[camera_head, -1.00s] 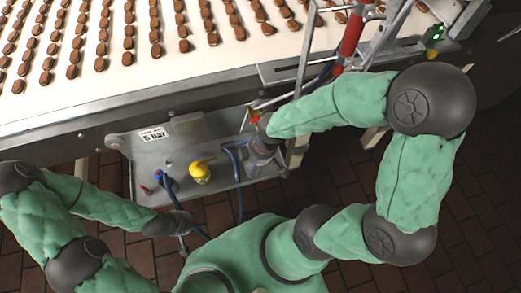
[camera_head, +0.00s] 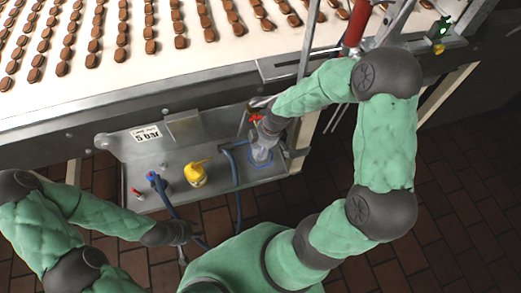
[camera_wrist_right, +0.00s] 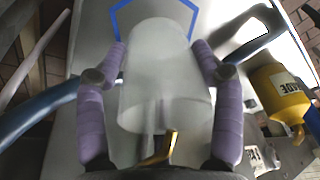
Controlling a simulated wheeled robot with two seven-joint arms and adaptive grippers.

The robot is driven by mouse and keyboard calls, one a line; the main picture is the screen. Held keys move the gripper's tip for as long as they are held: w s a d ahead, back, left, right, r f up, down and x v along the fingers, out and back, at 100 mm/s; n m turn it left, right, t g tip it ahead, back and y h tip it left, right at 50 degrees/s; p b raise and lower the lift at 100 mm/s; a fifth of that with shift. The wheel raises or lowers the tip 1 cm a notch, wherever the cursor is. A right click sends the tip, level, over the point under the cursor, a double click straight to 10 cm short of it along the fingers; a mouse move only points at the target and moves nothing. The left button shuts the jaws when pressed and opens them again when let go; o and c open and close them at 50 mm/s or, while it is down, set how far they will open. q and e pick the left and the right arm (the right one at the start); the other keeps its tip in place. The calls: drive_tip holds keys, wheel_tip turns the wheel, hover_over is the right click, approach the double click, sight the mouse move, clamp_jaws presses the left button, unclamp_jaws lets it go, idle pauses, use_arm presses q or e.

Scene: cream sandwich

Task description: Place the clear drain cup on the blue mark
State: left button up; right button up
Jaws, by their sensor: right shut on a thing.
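The clear drain cup (camera_wrist_right: 165,75) is between the purple-padded fingers of my right gripper (camera_wrist_right: 160,72) in the right wrist view. The fingers are shut on its sides. The blue mark (camera_wrist_right: 117,27) is an angular outline on the grey surface, showing beyond the cup's far end; the cup hides part of it. In the head view my right gripper (camera_head: 263,140) is over the right end of the metal tray (camera_head: 220,200), with the cup (camera_head: 260,157) below it. I cannot tell whether the cup touches the tray. My left gripper (camera_head: 183,252) hangs at the tray's front edge, its fingers too small to judge.
A yellow container (camera_head: 196,174) stands mid-tray, and a blue hose (camera_head: 235,170) runs between it and the cup. Another blue hose starts at a blue fitting (camera_head: 152,177) beside a small red-topped part (camera_head: 136,192). The conveyor (camera_head: 150,70) with biscuits lies behind.

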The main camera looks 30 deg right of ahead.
drive_tip(key=shift+f, duration=0.9)
drive_tip(key=shift+r, duration=0.1)
drive_tip(key=o, duration=0.9)
drive_tip(key=shift+o, duration=0.2)
drive_tip(key=p+v, duration=0.4)
drive_tip(key=v, duration=0.6)
drive_tip(key=shift+r+p, duration=0.4)
drive_tip(key=shift+s+d+r, duration=0.15)
drive_tip(key=shift+r, duration=0.45)
